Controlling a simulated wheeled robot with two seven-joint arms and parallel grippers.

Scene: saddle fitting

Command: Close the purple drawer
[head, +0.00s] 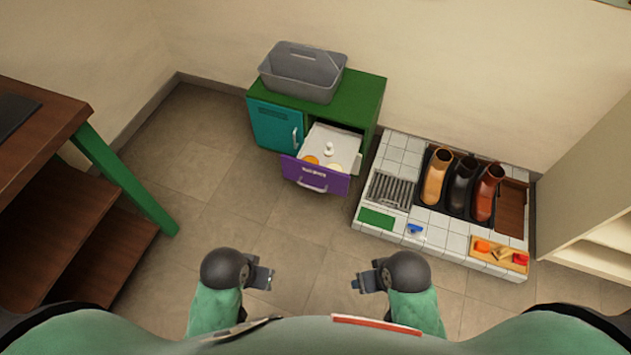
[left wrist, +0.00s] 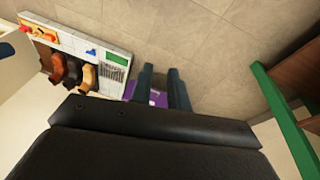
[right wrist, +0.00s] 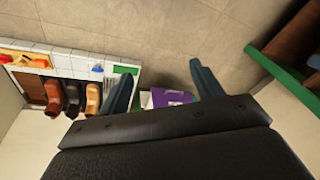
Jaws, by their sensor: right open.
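The purple drawer (head: 315,176) stands pulled out of the lower right part of a green cabinet (head: 352,108), with its handle facing me. Inside its pale tray lie a white knobbed item (head: 328,149) and an orange round item (head: 311,160). My left gripper (head: 268,279) is in front of and below the drawer, with a narrow empty gap between its fingers in the left wrist view (left wrist: 160,72). My right gripper (head: 358,283) is open and empty, apart from the drawer. The drawer front also shows in the right wrist view (right wrist: 170,98).
A grey bin (head: 302,72) sits on the cabinet, above a closed teal door (head: 275,127). A tiled platform (head: 440,235) with boots stands at right. A wooden table (head: 45,140) with green legs is at left. The floor before the drawer is clear.

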